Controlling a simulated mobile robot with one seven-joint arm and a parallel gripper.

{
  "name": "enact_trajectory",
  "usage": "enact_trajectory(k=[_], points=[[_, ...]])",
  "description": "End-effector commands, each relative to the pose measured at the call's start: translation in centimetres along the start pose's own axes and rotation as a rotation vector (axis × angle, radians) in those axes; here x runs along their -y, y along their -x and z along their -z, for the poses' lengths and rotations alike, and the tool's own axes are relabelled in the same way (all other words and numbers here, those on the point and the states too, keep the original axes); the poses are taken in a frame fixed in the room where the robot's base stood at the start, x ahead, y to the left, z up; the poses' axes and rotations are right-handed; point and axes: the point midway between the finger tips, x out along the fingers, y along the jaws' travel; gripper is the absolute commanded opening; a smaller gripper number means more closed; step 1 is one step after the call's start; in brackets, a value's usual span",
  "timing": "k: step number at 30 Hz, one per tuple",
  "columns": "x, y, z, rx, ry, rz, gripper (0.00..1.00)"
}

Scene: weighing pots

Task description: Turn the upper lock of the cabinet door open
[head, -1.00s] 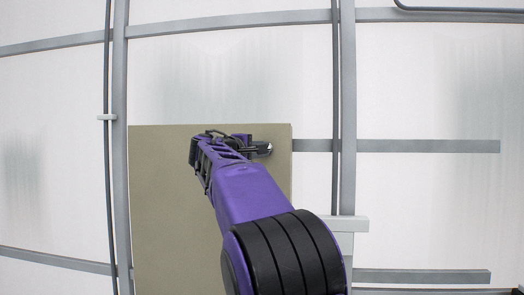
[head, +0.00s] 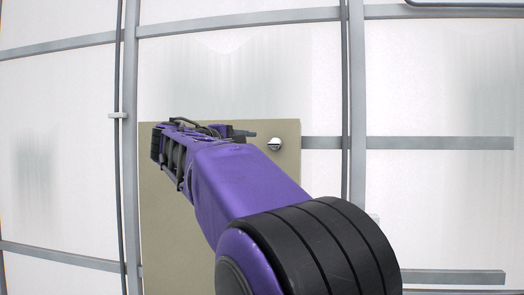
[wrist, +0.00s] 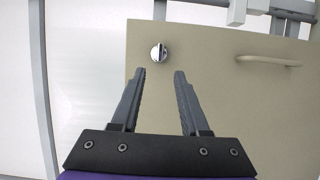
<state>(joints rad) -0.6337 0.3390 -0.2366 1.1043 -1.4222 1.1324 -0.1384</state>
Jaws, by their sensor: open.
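The cabinet door (head: 287,180) is a flat beige panel. Its upper lock (head: 274,144), a small round chrome knob, sits near the door's top right corner. In the wrist view the lock (wrist: 159,52) shows a ridge across its face, running roughly up and down in the picture. My gripper (wrist: 160,74) is open and empty, its two dark fingers pointing at the lock with a gap between the tips and the knob. In the head view my gripper (head: 246,134) is just left of the lock, and my arm hides much of the door.
A beige bar handle (wrist: 268,61) stands out from the door, right of the lock in the wrist view. Grey frame rails (head: 355,90) and pale translucent panels (head: 435,75) surround the cabinet. The space right of the lock looks clear in the head view.

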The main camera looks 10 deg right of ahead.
Motion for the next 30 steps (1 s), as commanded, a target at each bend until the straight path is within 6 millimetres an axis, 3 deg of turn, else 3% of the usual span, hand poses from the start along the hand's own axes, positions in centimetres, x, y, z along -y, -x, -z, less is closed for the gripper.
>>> enact_trajectory(k=[3,10,30], points=[[0.1,2.7,0.1,-0.004,-0.001,0.001,0.45],[0.0,5.6,0.0,-0.001,-0.001,0.001,0.45],[-0.4,6.2,0.1,-0.015,-0.025,-0.015,0.45]])
